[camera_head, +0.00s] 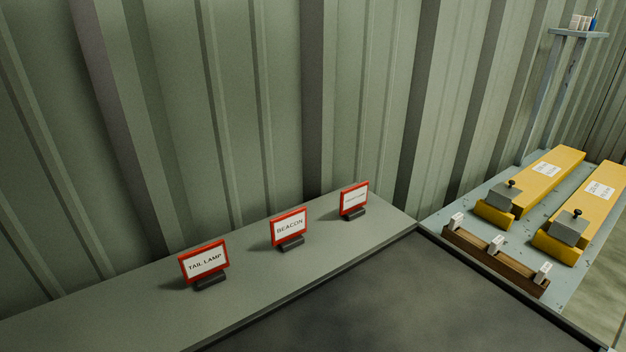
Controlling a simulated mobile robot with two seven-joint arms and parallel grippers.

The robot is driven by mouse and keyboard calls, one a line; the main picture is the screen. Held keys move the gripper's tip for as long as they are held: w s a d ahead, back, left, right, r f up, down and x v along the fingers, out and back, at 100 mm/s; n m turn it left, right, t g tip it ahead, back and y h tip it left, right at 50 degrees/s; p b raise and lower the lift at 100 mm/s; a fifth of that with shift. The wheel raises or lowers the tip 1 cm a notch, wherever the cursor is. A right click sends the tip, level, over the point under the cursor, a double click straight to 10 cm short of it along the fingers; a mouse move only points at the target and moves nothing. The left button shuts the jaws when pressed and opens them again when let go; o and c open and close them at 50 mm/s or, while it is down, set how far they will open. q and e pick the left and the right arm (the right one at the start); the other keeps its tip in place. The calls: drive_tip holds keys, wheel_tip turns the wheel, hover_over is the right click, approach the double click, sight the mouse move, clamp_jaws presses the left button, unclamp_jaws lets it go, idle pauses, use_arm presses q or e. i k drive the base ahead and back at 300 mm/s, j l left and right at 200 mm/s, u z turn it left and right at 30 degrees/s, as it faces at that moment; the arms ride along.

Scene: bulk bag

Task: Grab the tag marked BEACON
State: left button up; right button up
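The tag marked BEACON (289,228) is a white card in a red frame on a dark foot. It stands upright in the middle of a row of three tags on a grey-green shelf (120,322). To its left stands a like tag marked TAIL LAMP (205,262). To its right, farther back, stands a third red-framed tag (354,200) whose small print I cannot read for certain. Neither of my grippers shows in the head view.
A corrugated green wall (240,90) rises right behind the shelf. At right, a grey bench (565,288) carries two yellow blocks (545,172) (598,195) with grey clamps and a brown wooden rack (495,262) holding small white pieces. A dark surface (400,300) lies in front of the shelf.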

sight(287, 230)
drive_tip(key=i+l+u, duration=0.25)
drive_tip(key=u, duration=0.15)
drive_tip(key=i+l+u, duration=0.45)
drive_tip(key=l+u, duration=0.3)
drive_tip(key=i+l+u, duration=0.15)
drive_tip(key=l+u, duration=0.25)
drive_tip(key=j, duration=0.1)
